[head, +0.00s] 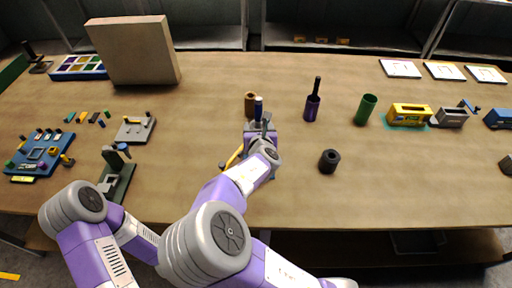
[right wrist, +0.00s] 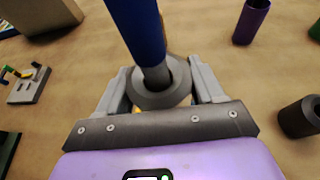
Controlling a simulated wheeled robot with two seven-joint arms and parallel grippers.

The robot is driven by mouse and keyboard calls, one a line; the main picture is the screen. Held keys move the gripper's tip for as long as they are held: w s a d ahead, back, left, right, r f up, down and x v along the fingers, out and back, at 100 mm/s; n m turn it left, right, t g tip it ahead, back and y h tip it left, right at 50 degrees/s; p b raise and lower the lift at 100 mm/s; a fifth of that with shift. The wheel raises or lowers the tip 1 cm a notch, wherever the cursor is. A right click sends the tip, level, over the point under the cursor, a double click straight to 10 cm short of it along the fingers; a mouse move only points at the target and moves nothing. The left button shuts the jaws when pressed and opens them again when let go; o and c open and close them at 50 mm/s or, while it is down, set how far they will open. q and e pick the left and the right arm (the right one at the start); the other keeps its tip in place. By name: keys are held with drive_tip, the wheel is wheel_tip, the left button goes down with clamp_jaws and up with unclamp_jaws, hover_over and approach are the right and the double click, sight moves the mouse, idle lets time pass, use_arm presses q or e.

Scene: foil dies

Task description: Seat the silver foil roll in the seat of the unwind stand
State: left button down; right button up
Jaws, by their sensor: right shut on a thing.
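The silver foil roll (right wrist: 150,99) shows in the right wrist view as a grey ring with a dark bore. My right gripper (right wrist: 161,88) is shut on it, one finger on each side. A blue handle (right wrist: 137,25) with a grey shaft stands up from the bore. In the head view the blue handle (head: 258,106) rises beside my right gripper (head: 262,128), near the table's middle. The roll's underside is hidden, and I cannot tell what it touches. I cannot pick out the unwind stand with certainty. My left gripper is not in view.
A brown roll (head: 250,97) stands just behind the gripper. A dark roll (head: 329,161), a purple holder (head: 312,108) and a green cylinder (head: 366,108) stand to the right. A dark green fixture (head: 117,181) stands left. A yellow part (head: 234,156) is partly hidden by my arm.

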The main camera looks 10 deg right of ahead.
drive_tip(key=f+b, duration=0.1)
drive_tip(key=f, duration=0.3)
drive_tip(key=shift+s, duration=0.2)
drive_tip(key=shift+f+b, duration=0.85)
drive_tip(key=shift+f, duration=1.65)
drive_tip(key=shift+f, duration=0.1)
drive_tip(key=o, duration=0.8)
drive_tip(key=shift+f, duration=0.15)
drive_tip(key=shift+c, duration=0.2)
drive_tip(key=o, duration=0.4)
drive_tip(key=shift+o, duration=0.2)
